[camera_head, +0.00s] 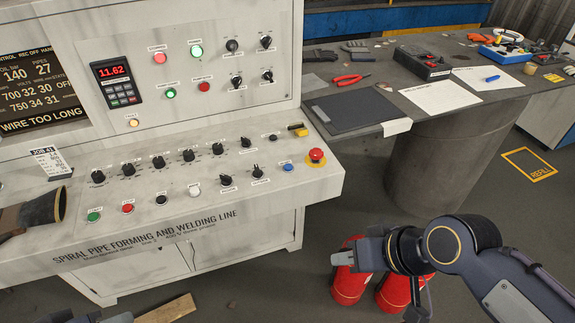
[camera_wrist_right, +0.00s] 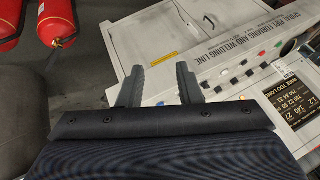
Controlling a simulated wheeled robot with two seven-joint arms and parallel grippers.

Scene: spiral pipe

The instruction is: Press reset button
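The control console (camera_head: 225,225) fills the left of the head view. Its sloped panel carries a green button (camera_head: 94,216), a red button (camera_head: 127,208), a black button (camera_head: 161,199), a white button (camera_head: 194,189) and a blue button (camera_head: 288,167). Their labels are too small to read surely, so I cannot tell which is reset. My right gripper (camera_head: 380,287) is low, right of the console and apart from it. In the right wrist view its two fingers (camera_wrist_right: 160,78) are apart with nothing between them. Dark parts at the bottom left edge may be my left gripper; its state is unclear.
A red mushroom button (camera_head: 316,155) stands near the blue one. Several black knobs (camera_head: 188,154) line the panel. Red fire extinguishers (camera_head: 349,284) stand on the floor behind my right gripper. A workbench (camera_head: 465,115) with tools is beyond. A display reads "WIRE TOO LONG".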

